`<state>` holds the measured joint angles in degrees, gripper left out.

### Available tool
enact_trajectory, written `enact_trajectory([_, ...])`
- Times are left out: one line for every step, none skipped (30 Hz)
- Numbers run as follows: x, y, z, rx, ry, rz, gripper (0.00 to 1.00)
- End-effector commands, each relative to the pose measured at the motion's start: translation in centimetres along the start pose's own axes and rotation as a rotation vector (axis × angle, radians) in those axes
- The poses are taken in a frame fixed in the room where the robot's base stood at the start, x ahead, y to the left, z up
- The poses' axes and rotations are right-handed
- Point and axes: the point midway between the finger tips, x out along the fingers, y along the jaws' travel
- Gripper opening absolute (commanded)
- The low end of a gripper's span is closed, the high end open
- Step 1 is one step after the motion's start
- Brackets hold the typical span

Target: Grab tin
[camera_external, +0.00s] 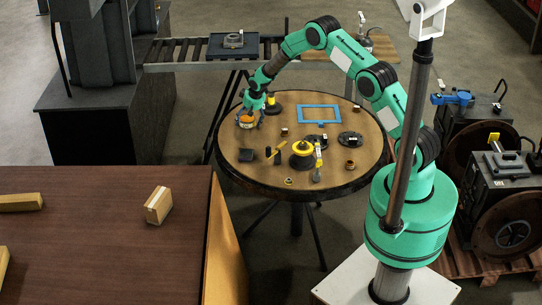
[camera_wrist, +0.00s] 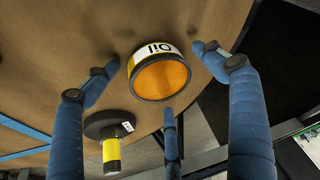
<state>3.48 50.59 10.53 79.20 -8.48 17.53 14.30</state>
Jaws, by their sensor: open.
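The tin (camera_external: 246,122) stands on the round wooden table (camera_external: 240,150) near its left edge. In the wrist view the tin (camera_wrist: 160,75) has a white and yellow side marked "Oil", a dark rim and an orange end facing the camera. My gripper (camera_external: 256,110) is at the tin, at the table's left side. In the wrist view the three blue fingers of my gripper (camera_wrist: 158,78) are spread around the tin, with gaps visible between fingertips and tin. The gripper is open and holds nothing. Whether any finger touches the tin is hard to tell.
A black-based piece with a yellow top (camera_wrist: 110,140) stands close beside the tin. A blue frame (camera_external: 320,107), a yellow-and-black round part (camera_external: 302,152) and several small parts lie on the table. A brown table (camera_external: 110,240) with a small box (camera_external: 158,205) is at lower left.

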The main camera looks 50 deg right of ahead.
Motion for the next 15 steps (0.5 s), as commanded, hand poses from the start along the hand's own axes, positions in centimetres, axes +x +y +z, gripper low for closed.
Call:
enact_trajectory([-0.03,0.00,-0.05,0.000,0.001,0.000,0.84])
enact_trajectory([-0.04,0.00,-0.05,0.000,0.001,0.000,0.84])
enact_trajectory([-0.05,0.00,-0.05,0.000,0.001,0.000,0.84])
enact_trajectory([-0.05,0.00,-0.05,0.000,0.001,0.000,0.84])
enact_trajectory([-0.06,-0.01,-0.04,0.000,0.001,0.000,0.84])
enact_trajectory([-0.06,-0.01,-0.04,0.000,0.001,0.000,0.84])
enact_trajectory([-0.06,-0.01,-0.04,0.000,0.001,0.000,0.84])
enact_trajectory([-0.06,0.00,-0.04,0.000,0.000,0.000,0.84])
enact_trajectory([-0.06,0.00,-0.04,0.000,0.000,0.000,0.84])
enact_trajectory([-0.06,-0.01,-0.04,0.000,0.000,0.000,0.84])
enact_trajectory([-0.06,-0.01,-0.04,0.000,0.000,0.000,0.84])
enact_trajectory([-0.06,-0.01,-0.04,0.000,0.000,0.000,0.84])
enact_trajectory([-0.06,-0.01,-0.04,0.000,0.000,0.000,0.84])
enact_trajectory([-0.06,-0.01,-0.04,0.000,0.000,0.000,0.84])
enact_trajectory([-0.07,-0.01,-0.04,0.000,0.001,0.000,0.80])
